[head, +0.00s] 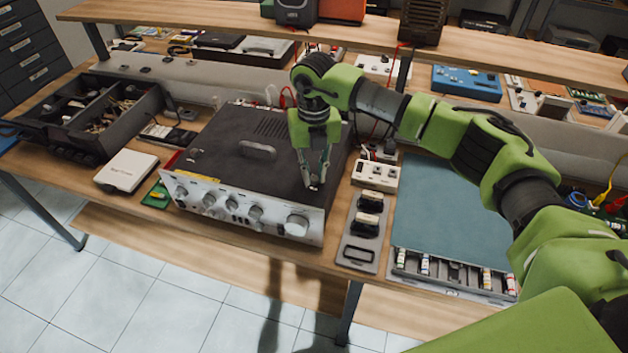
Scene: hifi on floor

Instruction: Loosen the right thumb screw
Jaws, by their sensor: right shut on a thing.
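A hifi amplifier (215,158) with a dark top cover and a silver front panel of several knobs stands on the wooden bench. A handle (257,150) sits on its cover. My right gripper (314,183) reaches down from above, at the right front part of the cover. Its fingers are shut on a small light thing at the cover, which looks like the right thumb screw (314,186); the fingers hide most of it. My left gripper is not in view.
A black organizer box (90,115) and a white box (126,171) lie left of the amplifier. A dark tray (360,230), a white socket strip (375,174) and a blue-grey mat (450,210) lie to its right. A shelf (350,37) runs above the back.

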